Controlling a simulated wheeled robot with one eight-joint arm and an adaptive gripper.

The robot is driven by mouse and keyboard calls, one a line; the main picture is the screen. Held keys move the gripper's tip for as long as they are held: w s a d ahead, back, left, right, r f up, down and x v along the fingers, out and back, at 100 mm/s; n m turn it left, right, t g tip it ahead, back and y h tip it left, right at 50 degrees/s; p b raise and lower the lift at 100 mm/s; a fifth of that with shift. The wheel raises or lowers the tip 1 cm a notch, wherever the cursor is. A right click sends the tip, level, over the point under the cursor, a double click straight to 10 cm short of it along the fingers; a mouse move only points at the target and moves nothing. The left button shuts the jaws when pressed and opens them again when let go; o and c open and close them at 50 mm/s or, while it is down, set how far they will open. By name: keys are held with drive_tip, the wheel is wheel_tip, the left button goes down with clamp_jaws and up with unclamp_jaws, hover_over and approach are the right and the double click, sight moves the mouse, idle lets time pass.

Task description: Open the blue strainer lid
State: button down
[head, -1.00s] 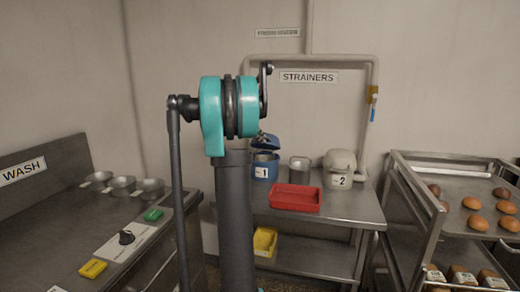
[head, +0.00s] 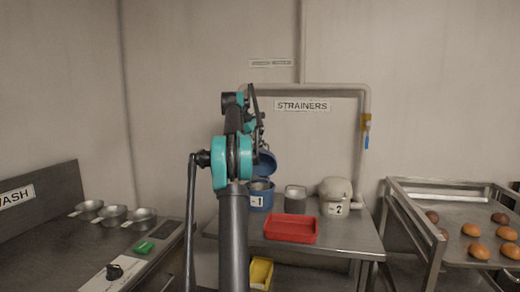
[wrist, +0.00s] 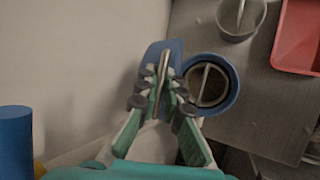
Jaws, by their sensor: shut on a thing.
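The blue strainer (head: 256,201), labelled 1, stands on the steel table behind my arm. Its blue lid (head: 266,163) is tilted up steeply at the back, and the strainer's mouth is open. In the wrist view the round blue rim (wrist: 233,98) surrounds a dark interior with a metal bar across it. The lid (wrist: 173,49) is beside the rim on the left. My gripper (wrist: 160,82) is shut on the metal handle of the lid. In the head view my arm partly hides the strainer and lid.
A red tray (head: 291,228) is at the table front. A metal cup (head: 295,199) and a white strainer (head: 336,197), labelled 2, stand to the right. A rack with buns (head: 471,229) is far right. A wall pipe (head: 368,190) runs behind the table.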

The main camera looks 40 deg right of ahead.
drive_tip(key=shift+w+d+r, duration=0.15)
drive_tip(key=shift+w+d, duration=0.15)
drive_tip(key=shift+d, duration=0.05)
drive_tip(key=c, duration=1.6)
unclamp_jaws()
drive_tip(key=shift+c, duration=0.2)
drive_tip(key=v, duration=0.7)
drive_tip(key=shift+r, duration=0.2)
drive_tip(key=shift+a, duration=0.15)
